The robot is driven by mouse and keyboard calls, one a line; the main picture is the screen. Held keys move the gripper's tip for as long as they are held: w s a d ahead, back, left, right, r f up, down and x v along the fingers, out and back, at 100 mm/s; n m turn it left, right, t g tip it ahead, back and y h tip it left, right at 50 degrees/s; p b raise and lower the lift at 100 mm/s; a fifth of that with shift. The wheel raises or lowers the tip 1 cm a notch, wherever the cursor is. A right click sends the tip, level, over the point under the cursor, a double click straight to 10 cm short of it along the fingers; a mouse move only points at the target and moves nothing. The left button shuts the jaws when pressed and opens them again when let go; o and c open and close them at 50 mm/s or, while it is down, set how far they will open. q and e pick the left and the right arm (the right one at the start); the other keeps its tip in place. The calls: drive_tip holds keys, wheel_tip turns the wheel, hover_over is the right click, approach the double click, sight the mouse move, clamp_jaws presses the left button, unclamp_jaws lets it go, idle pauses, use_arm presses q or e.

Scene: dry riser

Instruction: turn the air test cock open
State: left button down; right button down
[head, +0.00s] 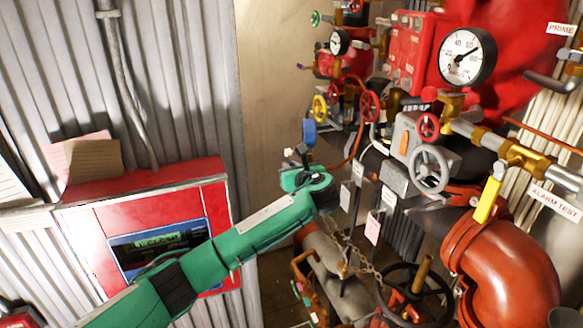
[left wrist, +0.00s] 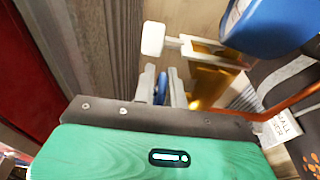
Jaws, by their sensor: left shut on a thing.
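My left gripper (head: 300,158), on its green arm, reaches in from the left to the left side of the red valve assembly. In the left wrist view its two grey fingertips (left wrist: 163,84) are shut on a narrow blue piece, apparently the cock's lever (left wrist: 161,89). A brass fitting (left wrist: 208,78) stands just right of the fingers, with a white block (left wrist: 152,38) beyond. A larger blue part (left wrist: 275,25) is at upper right; a blue part also shows above the gripper in the head view (head: 309,132). The wrist hides most of the lever in the head view. My right gripper is out of view.
A yellow-handled valve (head: 487,198) stands by the ALARM TEST label (head: 555,201). Pressure gauges (head: 466,56), handwheels (head: 430,168) and a copper tube (left wrist: 292,105) crowd the right. A red panel (head: 150,225) lies behind my left arm.

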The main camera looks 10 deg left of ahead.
use_arm(q)
drive_tip(key=shift+f+g+h, duration=0.15)
drive_tip(key=shift+g+h, duration=1.15)
drive_tip(key=shift+g, duration=0.6)
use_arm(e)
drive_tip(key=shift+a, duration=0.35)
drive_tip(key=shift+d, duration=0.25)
use_arm(q)
drive_tip(key=c, duration=1.7)
unclamp_jaws()
drive_tip(key=shift+s+d, duration=0.1)
